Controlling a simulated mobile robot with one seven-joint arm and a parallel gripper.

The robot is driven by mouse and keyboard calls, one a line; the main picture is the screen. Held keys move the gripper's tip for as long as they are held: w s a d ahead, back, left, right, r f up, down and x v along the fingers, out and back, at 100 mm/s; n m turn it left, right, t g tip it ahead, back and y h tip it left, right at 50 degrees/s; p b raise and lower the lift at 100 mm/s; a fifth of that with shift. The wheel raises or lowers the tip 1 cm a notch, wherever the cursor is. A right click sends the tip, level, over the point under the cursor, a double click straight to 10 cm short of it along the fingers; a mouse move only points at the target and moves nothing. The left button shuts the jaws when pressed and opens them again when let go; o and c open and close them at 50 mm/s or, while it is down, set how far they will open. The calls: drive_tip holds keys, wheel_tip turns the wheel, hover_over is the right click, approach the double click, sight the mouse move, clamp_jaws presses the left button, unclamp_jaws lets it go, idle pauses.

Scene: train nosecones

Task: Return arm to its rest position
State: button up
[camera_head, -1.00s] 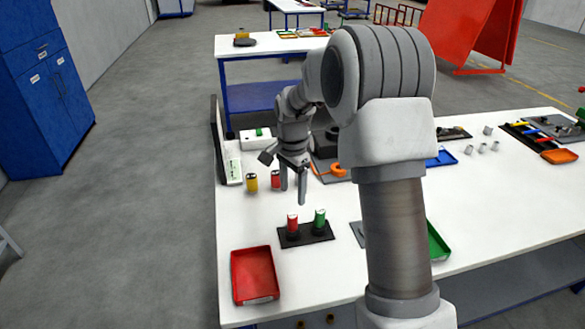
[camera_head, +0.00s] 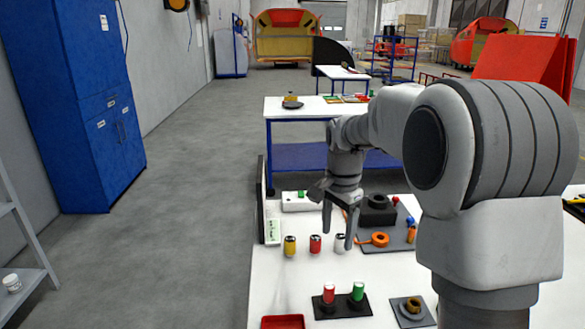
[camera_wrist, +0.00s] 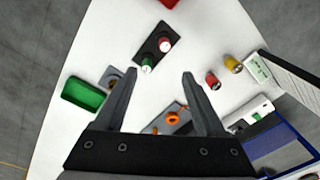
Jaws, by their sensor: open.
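My gripper (camera_head: 338,232) is open and empty, fingers pointing down, held above the white table (camera_head: 276,284). In the wrist view my gripper (camera_wrist: 160,75) shows two spread fingers with nothing between them. Below it a black holder (camera_head: 325,309) carries a red cylinder (camera_head: 329,292) and a green cylinder (camera_head: 358,291); the holder also shows in the wrist view (camera_wrist: 139,58). My arm is bent forward over the table and hides much of its right side.
An orange part (camera_head: 379,239) lies on a grey plate. A red tray (camera_head: 283,322) is in front. A blue cabinet (camera_head: 75,100) stands left; floor between is clear.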

drive_tip(key=s+r+n+t, duration=0.2)
drive_tip(key=s+n, duration=0.3)
drive_tip(key=s, duration=0.8)
drive_tip(key=s+r+n+t, duration=0.3)
drive_tip(key=s+n, duration=0.3)
drive_tip(key=s, duration=0.7)
drive_tip(key=shift+v, duration=0.85)
